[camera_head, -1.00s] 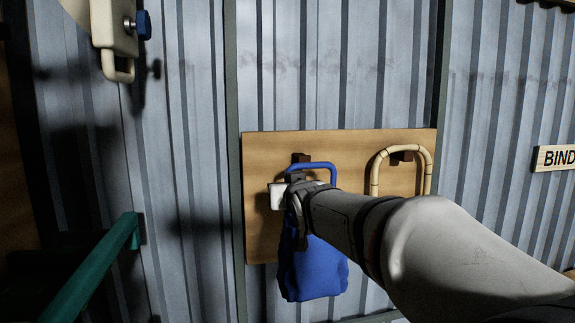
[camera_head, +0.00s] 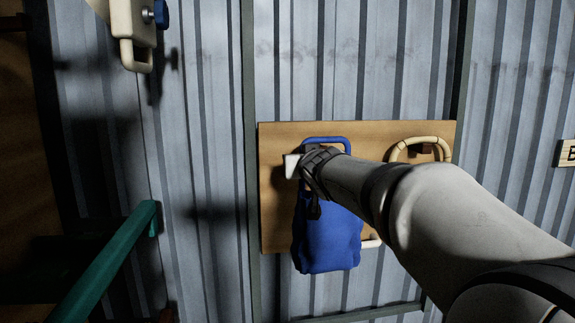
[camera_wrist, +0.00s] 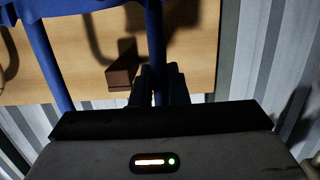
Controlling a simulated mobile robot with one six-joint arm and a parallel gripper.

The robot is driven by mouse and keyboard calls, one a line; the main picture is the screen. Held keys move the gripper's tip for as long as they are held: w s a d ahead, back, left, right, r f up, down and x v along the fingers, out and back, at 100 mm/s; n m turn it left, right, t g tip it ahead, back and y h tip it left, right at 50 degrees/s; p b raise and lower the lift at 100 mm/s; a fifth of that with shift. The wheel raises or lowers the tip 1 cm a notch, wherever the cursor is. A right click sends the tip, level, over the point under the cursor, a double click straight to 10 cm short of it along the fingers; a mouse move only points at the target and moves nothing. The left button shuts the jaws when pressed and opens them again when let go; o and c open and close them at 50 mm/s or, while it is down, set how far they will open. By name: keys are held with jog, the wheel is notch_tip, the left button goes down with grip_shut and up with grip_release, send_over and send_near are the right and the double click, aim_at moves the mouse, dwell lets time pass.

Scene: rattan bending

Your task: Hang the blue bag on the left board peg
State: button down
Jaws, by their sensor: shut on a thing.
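The blue bag (camera_head: 328,238) hangs below my gripper (camera_head: 310,165), in front of the wooden board (camera_head: 275,215). Its blue handle loop (camera_head: 325,140) rises above the gripper near the board's top edge. In the wrist view, my gripper's dark fingers (camera_wrist: 165,85) are shut on one side of the handle (camera_wrist: 155,40). A brown peg (camera_wrist: 122,70) on the board shows between the two handle sides there; I cannot tell whether it passes through the loop. In the head view the left peg is hidden behind the gripper and handle.
A cream rattan loop (camera_head: 395,150) hangs at the right peg (camera_head: 425,151), close to my arm. A green rail (camera_head: 110,255) stands at lower left. A cream fixture with a blue knob (camera_head: 133,25) is at upper left. Corrugated wall surrounds the board.

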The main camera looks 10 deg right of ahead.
jog(key=w+f+b, duration=0.1)
jog(key=w+f, duration=0.1)
jog(key=w, duration=0.4)
dwell(0.6)
jog(key=shift+w, duration=0.1)
dwell(0.4)
jog(key=c, duration=1.3)
grip_release()
jog(key=s, duration=0.2)
jog(key=s+r, duration=0.1)
jog(key=s, duration=0.4)
jog(key=shift+s+r+p, duration=0.15)
jog(key=shift+s+p, duration=0.15)
jog(key=shift+s, duration=0.05)
